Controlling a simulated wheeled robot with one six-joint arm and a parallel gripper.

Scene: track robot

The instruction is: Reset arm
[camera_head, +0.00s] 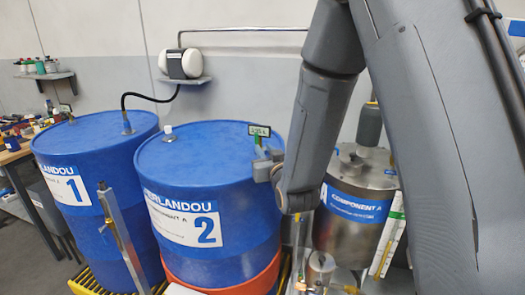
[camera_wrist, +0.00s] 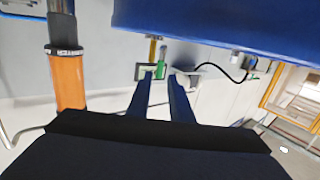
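My gripper (camera_head: 265,158) is beside the right rim of the blue drum marked 2 (camera_head: 200,155), with my arm reaching down to it from the upper right. In the wrist view, the two dark fingers of my gripper (camera_wrist: 161,80) stand apart with a gap between them, and nothing is seen held. A small tag with a display (camera_head: 259,130) appears just above the gripper in the head view; whether they touch cannot be told. A similar dark-framed tag (camera_wrist: 150,72) shows near the left fingertip in the wrist view.
A blue drum marked 1 (camera_head: 85,150) stands left of drum 2. A steel tank labelled COMPONENT A (camera_head: 350,225) stands right of my gripper. A blue curved surface (camera_wrist: 225,22) fills the top of the wrist view. An orange cylinder (camera_wrist: 68,82) is at its left.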

